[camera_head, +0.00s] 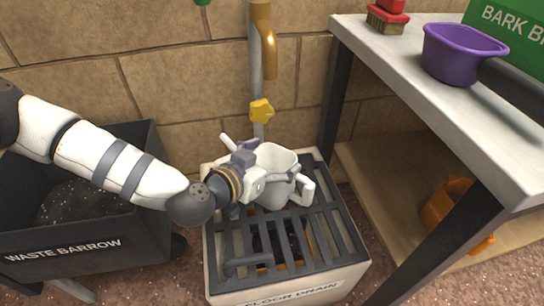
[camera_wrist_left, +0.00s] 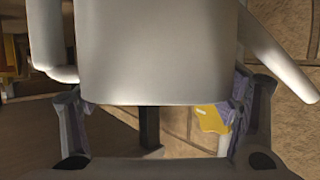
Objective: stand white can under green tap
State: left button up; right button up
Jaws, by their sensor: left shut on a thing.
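The white can (camera_head: 277,178) is upright over the back part of the slatted floor drain (camera_head: 338,231), below a brass tap spout (camera_head: 268,58). I cannot tell whether its base touches the grate. My left gripper (camera_head: 256,178) is shut on the can from its left side. In the left wrist view the can (camera_wrist_left: 160,50) fills the middle between the gripper's fingers (camera_wrist_left: 162,115). A small green piece (camera_head: 202,2) shows at the top edge; whether it belongs to the tap cannot be told. My right gripper is out of view.
A yellow fitting (camera_head: 262,110) sits on the pipe behind the can. A black waste barrow (camera_head: 85,245) stands at left. At right, a bench (camera_head: 400,75) holds a purple pan (camera_head: 458,55), a red brush (camera_head: 388,15) and a green box (camera_head: 510,25). An orange thing (camera_head: 440,205) lies on its shelf.

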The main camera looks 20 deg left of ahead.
pick_arm(q)
jog(key=o, duration=1.9)
